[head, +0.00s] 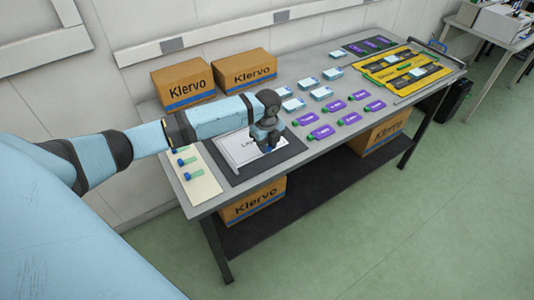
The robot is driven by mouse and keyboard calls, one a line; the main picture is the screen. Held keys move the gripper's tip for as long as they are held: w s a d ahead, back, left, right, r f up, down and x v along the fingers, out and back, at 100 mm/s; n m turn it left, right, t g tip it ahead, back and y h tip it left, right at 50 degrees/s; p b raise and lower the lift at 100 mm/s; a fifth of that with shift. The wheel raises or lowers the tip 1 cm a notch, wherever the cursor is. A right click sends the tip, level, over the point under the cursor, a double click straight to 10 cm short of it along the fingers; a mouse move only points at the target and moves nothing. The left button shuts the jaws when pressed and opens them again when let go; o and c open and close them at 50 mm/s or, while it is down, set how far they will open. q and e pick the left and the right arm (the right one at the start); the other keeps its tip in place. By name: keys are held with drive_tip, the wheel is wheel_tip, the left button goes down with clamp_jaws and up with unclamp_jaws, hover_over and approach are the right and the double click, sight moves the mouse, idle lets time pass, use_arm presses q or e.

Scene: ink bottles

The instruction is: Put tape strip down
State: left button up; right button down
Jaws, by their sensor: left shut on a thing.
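My left gripper (266,147) is low over the dark mat (291,148) on the table, at the right side of a white printed sheet (240,151). It is shut on a small blue piece, taken to be the tape strip; the fingers hide most of it. I cannot tell whether the piece touches the sheet. Several blue-and-green pieces (187,161) lie on a cream board (204,187) at the table's left end. My right gripper is not in view.
Purple-labelled items (322,132) and light-blue and white packs (322,93) lie in rows to the right of the mat. Two Klervo cartons (184,80) (245,68) stand behind. Yellow trays (385,74) are at the far right end. The table's front edge is close to the mat.

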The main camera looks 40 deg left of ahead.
sight(267, 160)
use_arm(q)
drive_tip(key=shift+f, duration=2.2)
drive_tip(key=o, duration=0.7)
drive_tip(key=shift+f, duration=0.15)
drive_tip(key=shift+c, duration=0.2)
